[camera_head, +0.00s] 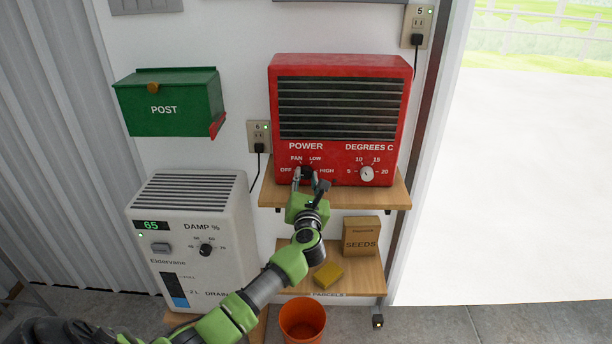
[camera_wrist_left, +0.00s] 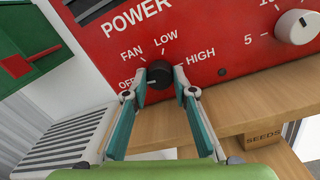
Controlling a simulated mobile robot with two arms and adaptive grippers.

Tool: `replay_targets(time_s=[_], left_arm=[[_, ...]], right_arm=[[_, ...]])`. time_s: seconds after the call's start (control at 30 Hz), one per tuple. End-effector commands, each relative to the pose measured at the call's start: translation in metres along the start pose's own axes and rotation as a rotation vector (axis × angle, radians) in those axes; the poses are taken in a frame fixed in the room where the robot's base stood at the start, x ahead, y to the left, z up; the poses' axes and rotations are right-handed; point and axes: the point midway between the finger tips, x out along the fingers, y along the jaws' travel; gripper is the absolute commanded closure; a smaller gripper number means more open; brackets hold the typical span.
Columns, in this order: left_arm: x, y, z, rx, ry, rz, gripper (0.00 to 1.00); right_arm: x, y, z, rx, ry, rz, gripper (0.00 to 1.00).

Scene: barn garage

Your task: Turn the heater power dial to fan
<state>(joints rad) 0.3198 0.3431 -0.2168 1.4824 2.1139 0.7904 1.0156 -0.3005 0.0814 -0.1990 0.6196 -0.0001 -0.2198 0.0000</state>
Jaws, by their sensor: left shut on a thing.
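The red heater (camera_head: 340,120) stands on a wooden shelf against the wall. Its black power dial (camera_wrist_left: 159,74) has the labels OFF, FAN, LOW and HIGH around it. A pale mark on the dial seems to point left toward OFF, but it is small. My left gripper (camera_head: 308,179) reaches up to the dial from below in the head view. In the left wrist view the fingertips (camera_wrist_left: 160,92) are on either side of the dial, shut on it. They partly cover its sides. My right gripper is not in view.
The white temperature dial (camera_wrist_left: 297,27) is right of the power dial. The shelf edge (camera_head: 340,199) runs just below the heater. A dehumidifier (camera_head: 190,235), a green post box (camera_head: 170,103), a seeds box (camera_head: 361,236) and an orange pot (camera_head: 302,320) are nearby.

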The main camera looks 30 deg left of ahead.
Motion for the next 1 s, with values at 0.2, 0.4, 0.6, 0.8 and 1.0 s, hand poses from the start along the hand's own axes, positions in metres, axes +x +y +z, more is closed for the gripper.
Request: replay_targets(time_s=[0.2,0.4,0.6,0.8,1.0], left_arm=[[-0.001,0.000,0.003,0.186,-0.005,0.000,0.96],[-0.001,0.001,0.002,0.376,-0.016,0.002,0.96],[-0.001,0.000,0.001,0.558,-0.027,0.003,0.96],[-0.001,-0.001,0.000,0.713,-0.037,0.005,0.96],[-0.001,-0.001,-0.001,0.822,-0.043,0.005,0.96]], right_arm=[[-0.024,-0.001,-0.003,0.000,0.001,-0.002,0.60],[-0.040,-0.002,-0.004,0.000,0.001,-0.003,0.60],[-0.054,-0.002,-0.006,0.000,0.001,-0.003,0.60],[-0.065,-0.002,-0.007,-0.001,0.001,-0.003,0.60],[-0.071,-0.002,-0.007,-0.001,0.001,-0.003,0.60]])
